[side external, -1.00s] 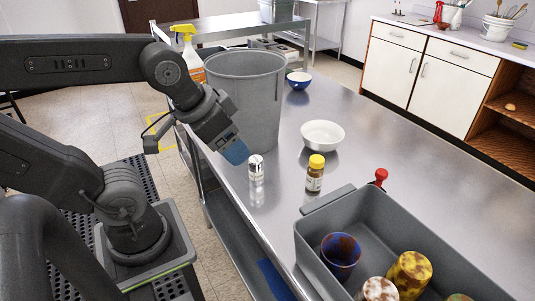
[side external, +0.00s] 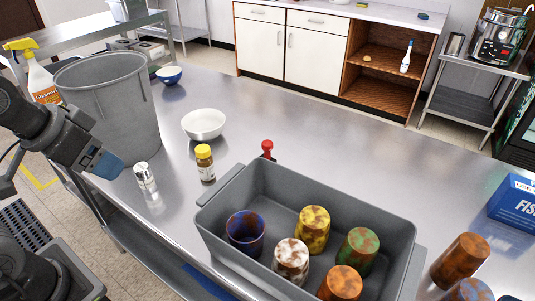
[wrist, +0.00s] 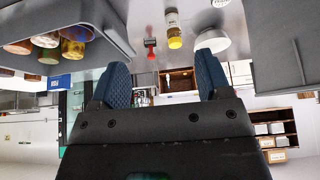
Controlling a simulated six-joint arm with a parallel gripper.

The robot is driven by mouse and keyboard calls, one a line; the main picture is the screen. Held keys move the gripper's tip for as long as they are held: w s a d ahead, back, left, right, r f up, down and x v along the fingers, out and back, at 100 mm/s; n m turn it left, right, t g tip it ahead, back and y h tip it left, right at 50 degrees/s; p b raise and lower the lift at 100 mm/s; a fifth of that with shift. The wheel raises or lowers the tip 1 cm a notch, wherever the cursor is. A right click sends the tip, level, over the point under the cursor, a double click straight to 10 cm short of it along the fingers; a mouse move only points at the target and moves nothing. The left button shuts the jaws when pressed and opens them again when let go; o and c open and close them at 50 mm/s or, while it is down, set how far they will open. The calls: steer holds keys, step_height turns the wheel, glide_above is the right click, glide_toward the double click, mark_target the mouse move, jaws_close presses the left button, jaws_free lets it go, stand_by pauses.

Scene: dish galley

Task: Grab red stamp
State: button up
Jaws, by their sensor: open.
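The red stamp (side external: 267,148) stands on the steel table just behind the grey tub, its lower part partly hidden by the tub's rim. It also shows in the wrist view (wrist: 150,46), beyond the fingers and roughly between them. My gripper (side external: 107,165) is at the left, beside the grey bucket and the salt shaker, well away from the stamp. In the wrist view my gripper (wrist: 163,72) has its two blue fingers wide apart with nothing between them.
Between gripper and stamp stand a silver-capped shaker (side external: 147,182) and a yellow-capped bottle (side external: 206,165). A white bowl (side external: 204,125) is behind them. The grey tub (side external: 213,213) holds several mottled cups. The tall grey bucket (side external: 125,105) is close by my gripper. The table behind the stamp is clear.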

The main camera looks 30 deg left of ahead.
steer(key=shift+c, duration=0.9)
